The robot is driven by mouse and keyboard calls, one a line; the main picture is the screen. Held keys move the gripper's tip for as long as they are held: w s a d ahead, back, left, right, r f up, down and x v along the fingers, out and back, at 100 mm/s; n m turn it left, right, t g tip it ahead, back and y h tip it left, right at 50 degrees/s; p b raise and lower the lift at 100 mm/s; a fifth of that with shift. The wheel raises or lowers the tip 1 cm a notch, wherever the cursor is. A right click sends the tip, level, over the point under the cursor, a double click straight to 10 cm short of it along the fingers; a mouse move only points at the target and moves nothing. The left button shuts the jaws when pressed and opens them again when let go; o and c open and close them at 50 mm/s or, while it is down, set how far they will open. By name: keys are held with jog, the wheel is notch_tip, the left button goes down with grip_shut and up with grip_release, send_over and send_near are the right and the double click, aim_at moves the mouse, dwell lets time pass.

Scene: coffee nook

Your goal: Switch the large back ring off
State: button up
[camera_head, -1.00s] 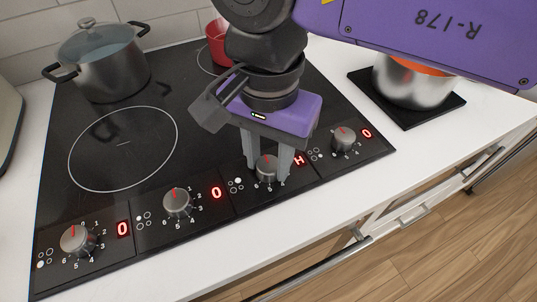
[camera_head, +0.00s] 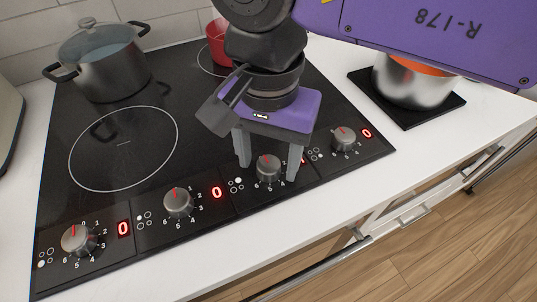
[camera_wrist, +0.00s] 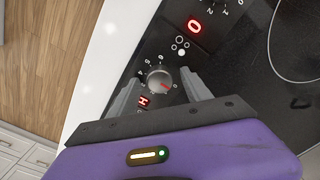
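The black hob (camera_head: 200,100) has a row of several knobs along its front edge. My gripper (camera_head: 268,172) is over the third knob from the left (camera_head: 268,166), its fingers apart on either side with gaps. In the wrist view, my gripper (camera_wrist: 160,76) is open around this knob (camera_wrist: 159,79), whose red mark points toward the 0. The knob's red display (camera_wrist: 143,101) reads H. A grey lidded pot (camera_head: 108,72) stands at the back left, hiding what is under it. A red pot (camera_head: 216,42) stands at the back right by a ring outline, partly behind my arm.
The other knobs, first (camera_head: 78,240), second (camera_head: 178,202) and fourth (camera_head: 343,139), have displays reading 0. The large front-left ring (camera_head: 123,148) is empty. A steel pot (camera_head: 408,84) stands on a black mat (camera_head: 436,113) at the right. White counter borders the hob.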

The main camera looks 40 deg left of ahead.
aim_at(269, 164)
notch_tip(269, 164, up, 8)
jog(key=shift+f+p, duration=0.1)
jog(key=shift+p, duration=0.2)
dwell(0.4)
dwell(0.4)
